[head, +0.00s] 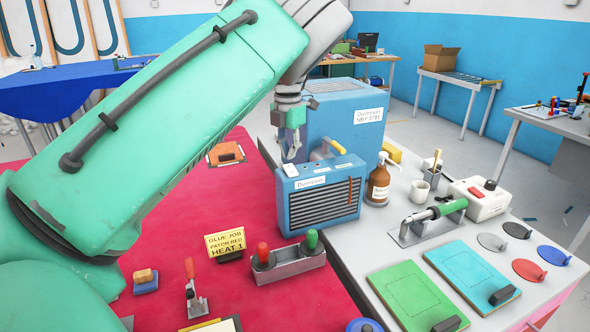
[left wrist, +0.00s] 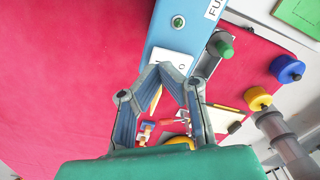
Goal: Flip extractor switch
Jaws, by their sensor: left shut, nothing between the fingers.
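My left gripper (head: 292,152) hangs pointing down near the unit's top left, in front of a larger blue box (head: 340,122). In the left wrist view, the fingertips of my left gripper (left wrist: 168,72) are together and empty. They overlap a blue surface (left wrist: 187,45) with a round green button or light (left wrist: 178,22) and part of a "FU" label. Contact cannot be told. My right gripper is not in view.
A stand with red and green handles (head: 288,262) is in front of the unit. A brown bottle (head: 378,182), a mug (head: 420,189) and a green-handled iron (head: 440,212) stand to the right. The red mat (head: 190,205) has free room at left.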

